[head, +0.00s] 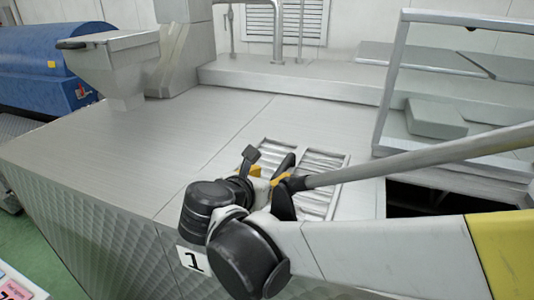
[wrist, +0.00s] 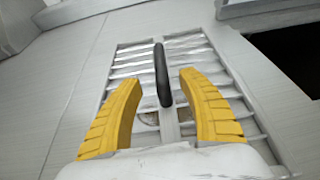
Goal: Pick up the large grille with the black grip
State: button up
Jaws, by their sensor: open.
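The large grille (wrist: 203,60) lies flat on the metal counter, its slatted panels on both sides of a central bar. Its raised black grip (wrist: 161,75) runs along that bar in the wrist view. In the head view the grille (head: 326,160) is partly hidden by my arm and gripper. My gripper (head: 268,172) is open over the grille. In the wrist view its two yellow fingers stand on either side of the grip's near end, with a gap on each side. I cannot tell whether the fingertips are down to the grip's height.
The metal counter (head: 130,150) is clear to the left of the grille. A metal hopper (head: 112,60) stands at the back left. A metal frame (head: 390,75) and a grey block (head: 435,118) are at the right. A dark opening (wrist: 290,55) lies right of the grille.

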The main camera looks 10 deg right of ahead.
aim_at(283, 169)
jog(key=b+x, duration=0.1)
jog(key=x, duration=0.9)
jog(key=shift+s, duration=0.1)
grip_shut()
